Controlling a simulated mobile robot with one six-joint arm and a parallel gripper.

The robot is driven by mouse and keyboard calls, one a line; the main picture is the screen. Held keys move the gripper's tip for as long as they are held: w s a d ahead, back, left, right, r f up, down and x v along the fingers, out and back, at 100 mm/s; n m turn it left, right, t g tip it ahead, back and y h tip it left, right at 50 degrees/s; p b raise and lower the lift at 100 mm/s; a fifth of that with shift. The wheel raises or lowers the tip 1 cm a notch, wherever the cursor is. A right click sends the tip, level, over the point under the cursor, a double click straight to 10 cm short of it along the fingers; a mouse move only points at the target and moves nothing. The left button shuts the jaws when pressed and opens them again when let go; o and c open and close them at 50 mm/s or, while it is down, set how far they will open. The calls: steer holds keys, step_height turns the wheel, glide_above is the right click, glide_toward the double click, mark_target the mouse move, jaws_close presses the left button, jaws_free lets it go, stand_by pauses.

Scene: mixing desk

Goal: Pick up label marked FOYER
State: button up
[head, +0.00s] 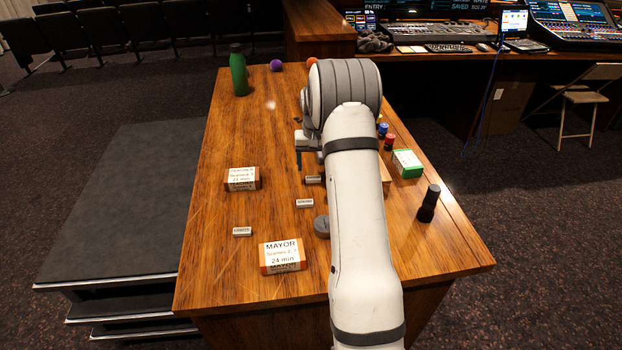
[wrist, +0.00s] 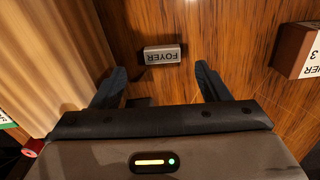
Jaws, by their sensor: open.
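The FOYER label (wrist: 162,54) is a small grey block with a white face and dark lettering, upside down in the wrist view. It lies flat on the wooden table, just beyond the fingertips and roughly centred between them. My gripper (wrist: 160,73) is open and empty, with one dark finger on each side. In the head view a small white label (head: 305,203) lies in front of my gripper and is probably the same one; its lettering is too small to read. Another small label (head: 242,231) lies further left, also unreadable. My arm hides part of the table.
A box marked MAYOR (head: 282,256) stands near the front of the table (head: 218,280). Another box (head: 242,179) stands left of my gripper. A green and white box (head: 408,163) and a black flashlight (head: 429,203) are on the right. A green bottle (head: 238,72) stands at the back.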

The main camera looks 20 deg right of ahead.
mark_target(313, 177)
step_height(313, 177, down, 5)
steer(key=shift+a+r+p, duration=0.15)
steer(key=shift+r+p, duration=0.05)
steer(key=shift+p, duration=0.15)
steer(key=c, duration=1.1)
